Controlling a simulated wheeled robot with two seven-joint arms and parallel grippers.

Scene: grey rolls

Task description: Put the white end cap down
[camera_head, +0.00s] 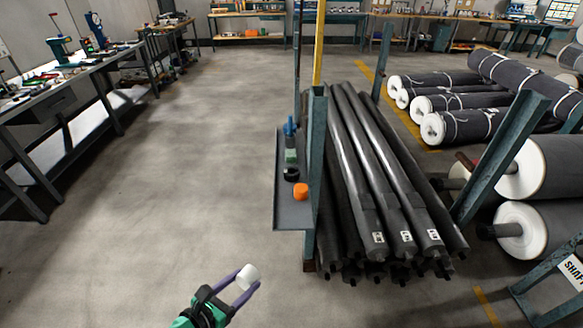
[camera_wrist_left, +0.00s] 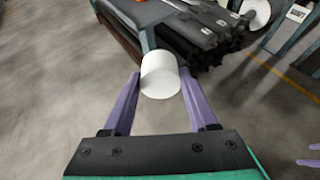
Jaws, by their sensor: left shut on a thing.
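The white end cap (camera_head: 248,277) is a short white cylinder. My left gripper (camera_head: 246,282) is shut on it, with one purple finger on each side, and holds it above the floor at the bottom of the head view. The left wrist view shows the cap (camera_wrist_left: 160,75) between the fingertips of my left gripper (camera_wrist_left: 160,88). Purple fingertips of my right gripper (camera_wrist_left: 310,155) show at the right edge of the left wrist view, apart and with nothing seen between them; the head view does not show them.
A narrow grey shelf (camera_head: 292,216) on a post holds an orange item (camera_head: 301,191), a black ring (camera_head: 291,175) and green and blue items. Dark rolls (camera_head: 375,170) are stacked right of it. A workbench (camera_head: 62,100) stands left. The floor between is clear.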

